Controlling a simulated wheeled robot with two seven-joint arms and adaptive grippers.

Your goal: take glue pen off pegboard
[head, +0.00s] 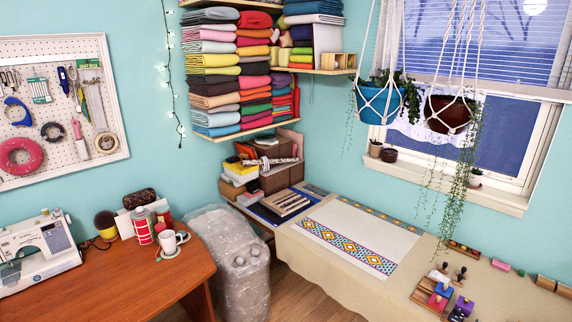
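The white pegboard (50,55) hangs on the wall at the far left of the head view, with several tools on it. A slim dark blue tool (63,77) hangs near its upper middle. A slim pink-red stick (77,130) hangs lower, between a dark ring and a tape roll. Either might be the glue pen; they are too small to tell. Neither of my grippers is in view.
Below the pegboard, a wooden desk (150,285) holds a sewing machine (38,250), a white mug (168,241) and thread spools. A plastic-wrapped object (235,262) stands right of the desk. Fabric shelves fill the corner. A cloth-covered table (330,275) runs along the right.

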